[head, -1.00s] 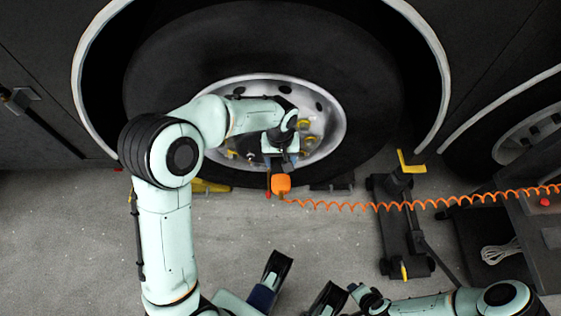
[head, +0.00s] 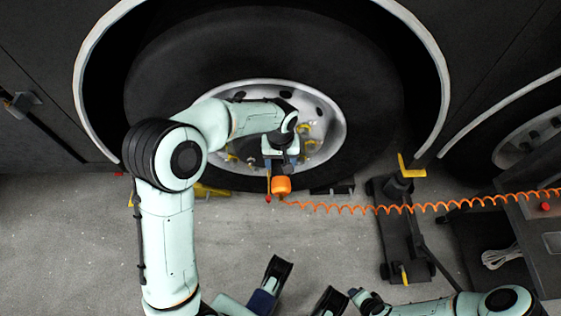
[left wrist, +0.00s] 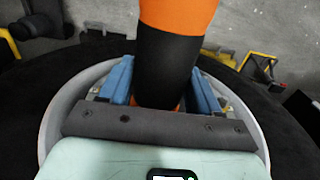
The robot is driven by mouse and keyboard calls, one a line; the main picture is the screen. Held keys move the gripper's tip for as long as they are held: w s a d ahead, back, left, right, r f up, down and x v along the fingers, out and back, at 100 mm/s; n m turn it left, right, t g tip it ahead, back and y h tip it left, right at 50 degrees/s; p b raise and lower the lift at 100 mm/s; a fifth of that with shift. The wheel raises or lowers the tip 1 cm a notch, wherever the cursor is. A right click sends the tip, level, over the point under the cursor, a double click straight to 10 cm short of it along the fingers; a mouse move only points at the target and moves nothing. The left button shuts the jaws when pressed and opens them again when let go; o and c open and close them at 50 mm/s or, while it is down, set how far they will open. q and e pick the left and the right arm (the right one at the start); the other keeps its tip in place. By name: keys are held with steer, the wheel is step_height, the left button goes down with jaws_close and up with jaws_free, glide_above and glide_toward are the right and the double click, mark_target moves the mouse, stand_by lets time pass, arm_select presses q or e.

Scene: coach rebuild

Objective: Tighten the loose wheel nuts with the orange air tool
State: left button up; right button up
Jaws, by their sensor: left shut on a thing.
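The orange air tool (head: 281,185) hangs at the wheel, with its coiled orange hose running off to the right. My left gripper (head: 281,164) is shut on it in front of the wheel's lower middle. In the left wrist view the blue fingers of my left gripper (left wrist: 161,90) clasp the tool's black grip (left wrist: 165,62). The wheel (head: 325,105) has a pale rim, and yellow markers (head: 309,143) show around its nuts. My arm and the tool hide the hub and the tool's nose, so contact with a nut cannot be told.
A jack (head: 401,225) with a yellow top stands right of the wheel. The orange hose (head: 400,208) crosses in front of it. A dark cart (head: 540,235) with a red button stands at the right. A yellow chock (head: 212,190) lies under the tyre. Grey floor in front is clear.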

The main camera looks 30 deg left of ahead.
arm_select(q)
steer(key=shift+w+a+r+p, duration=0.1)
steer(key=shift+w+a, duration=0.2)
steer(key=shift+w, duration=0.2)
steer(key=shift+w+a+f+p, duration=0.1)
steer(key=shift+w+a, duration=0.2)
steer(key=shift+w, duration=0.2)
steer(key=shift+w+a+r+p, duration=0.1)
steer(key=shift+w+a, duration=0.2)
steer(key=shift+w, duration=0.2)
stand_by(0.9)
steer(key=shift+c, duration=1.3)
steer(key=shift+w+a, duration=0.1)
jaws_close()
stand_by(0.5)
